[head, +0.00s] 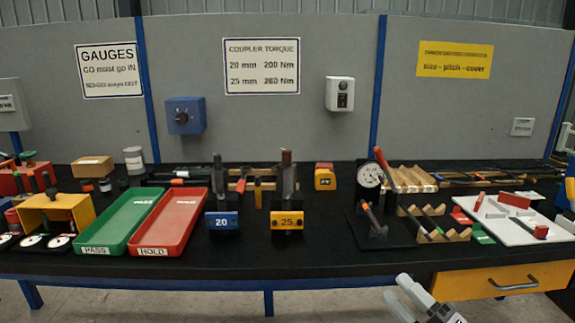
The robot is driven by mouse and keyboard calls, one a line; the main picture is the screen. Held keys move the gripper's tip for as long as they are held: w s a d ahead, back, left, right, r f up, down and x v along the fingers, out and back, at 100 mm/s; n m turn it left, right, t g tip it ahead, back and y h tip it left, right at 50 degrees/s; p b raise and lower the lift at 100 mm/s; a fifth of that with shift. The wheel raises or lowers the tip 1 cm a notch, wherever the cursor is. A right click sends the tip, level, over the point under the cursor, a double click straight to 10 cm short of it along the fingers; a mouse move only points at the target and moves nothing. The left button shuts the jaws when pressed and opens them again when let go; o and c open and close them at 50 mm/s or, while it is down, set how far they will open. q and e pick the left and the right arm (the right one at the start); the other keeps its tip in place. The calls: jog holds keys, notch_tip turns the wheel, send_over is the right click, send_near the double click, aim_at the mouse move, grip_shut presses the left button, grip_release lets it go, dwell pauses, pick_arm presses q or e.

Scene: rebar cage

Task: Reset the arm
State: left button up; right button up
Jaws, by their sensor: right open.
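My right gripper (396,286) shows at the bottom edge, right of centre, in the head view. Its two grey fingers point up and left and are apart, with nothing between them. It is in front of the black bench (330,259), near its front edge and left of the yellow drawer (480,282), and it appears to touch nothing. Most of my right arm is out of the picture. My left gripper and left arm do not show.
The bench holds a green tray (122,222), a red tray (170,222), a blue block marked 20 (222,221), a yellow block marked 25 (287,220), a dial gauge (369,176) and a white board (505,222). The bench front between the blocks and gauge is clear.

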jog(key=s+f+m+g+h+p, duration=0.2)
jog(key=s+f+m+h, duration=0.3)
jog(key=s+f+m, duration=0.4)
jog(key=s+a+f+m+g+h+p, duration=0.1)
jog(key=s+f+m+g+h+p, duration=0.1)
jog(key=s+f+m+g+h, duration=0.3)
jog(key=s+f+m+h, duration=0.1)
jog(key=s+f+m, duration=0.3)
jog(key=s+m, duration=0.3)
jog(key=shift+s+f+m+p, duration=0.3)
jog(key=shift+s+m, duration=0.1)
jog(key=shift+s, duration=0.85)
